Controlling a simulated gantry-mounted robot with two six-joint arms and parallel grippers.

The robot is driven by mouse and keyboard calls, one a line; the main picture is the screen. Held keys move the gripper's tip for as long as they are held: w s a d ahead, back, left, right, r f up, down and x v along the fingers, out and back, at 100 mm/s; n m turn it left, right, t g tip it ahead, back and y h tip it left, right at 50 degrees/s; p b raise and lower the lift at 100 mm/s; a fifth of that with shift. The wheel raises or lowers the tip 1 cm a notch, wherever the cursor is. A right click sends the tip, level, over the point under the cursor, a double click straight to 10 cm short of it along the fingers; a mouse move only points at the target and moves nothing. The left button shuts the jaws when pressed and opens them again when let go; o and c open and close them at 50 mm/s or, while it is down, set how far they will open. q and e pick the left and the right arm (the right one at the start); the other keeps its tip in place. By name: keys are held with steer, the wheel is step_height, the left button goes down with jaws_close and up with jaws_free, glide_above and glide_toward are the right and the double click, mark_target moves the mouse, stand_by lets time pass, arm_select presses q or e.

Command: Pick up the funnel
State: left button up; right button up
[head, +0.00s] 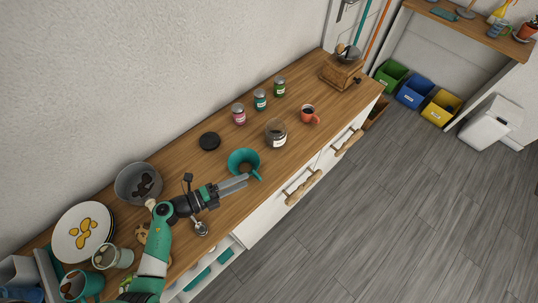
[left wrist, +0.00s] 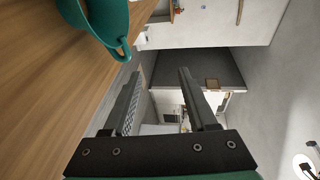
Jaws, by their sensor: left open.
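The teal funnel (head: 244,161) stands on the wooden counter, close to its front edge, in the head view. Its rim and handle also show at the top left of the left wrist view (left wrist: 100,22). My left gripper (head: 246,181) is just in front of the funnel, by the counter edge. In the left wrist view its two fingers (left wrist: 157,92) are apart with nothing between them, and the funnel is outside them. My right gripper does not show.
A glass jar (head: 276,133), a black lid (head: 209,141), several small tins (head: 260,99) and a red mug (head: 309,115) stand farther along the counter (head: 225,114). A grey bowl (head: 139,184) and a plate (head: 82,232) are at the left. Drawers with driftwood handles (head: 303,187) line the front.

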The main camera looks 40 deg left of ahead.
arm_select(q)
steer(key=n+y+b, duration=0.2)
glide_toward(258, 177)
steer(key=shift+s+a+f, duration=0.15)
steer(key=shift+s+f, duration=0.55)
steer(key=shift+f, duration=0.35)
steer(key=shift+s+a+p, duration=0.1)
steer(key=shift+s+p, duration=0.2)
steer(key=shift+w+a+r, duration=0.1)
steer(key=shift+w+r, duration=0.15)
steer(key=shift+w, duration=0.05)
steer(key=b+x, duration=0.1)
steer(key=x, duration=0.5)
steer(key=shift+w+r, duration=0.1)
steer(key=shift+w, duration=0.2)
steer(key=b+x, duration=0.2)
steer(key=x, duration=0.2)
steer(key=shift+w, duration=0.15)
steer(key=shift+w+d, duration=0.25)
steer(key=shift+w, duration=0.2)
steer(key=shift+s, duration=0.1)
jaws_close()
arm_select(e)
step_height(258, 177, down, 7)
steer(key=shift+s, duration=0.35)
